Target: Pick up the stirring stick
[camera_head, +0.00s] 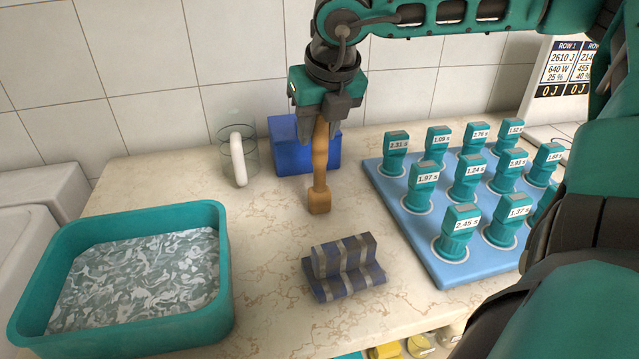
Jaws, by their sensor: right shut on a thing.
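The stirring stick appears to be the brown wooden stick (319,165) with a thicker, blocky lower end. It hangs roughly upright below my right gripper (322,118), which is shut on its upper end. Whether its lower end touches the countertop, I cannot tell. The gripper's fingers hide the top of the stick. My left gripper is not in view.
A teal basin (225,290) of marbled water stands at left. A glass with a white rod (238,160) and a blue box (285,150) stand behind the stick. A striped stepped block (345,268) lies in front. A blue tray (425,250) holds several teal timers at right.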

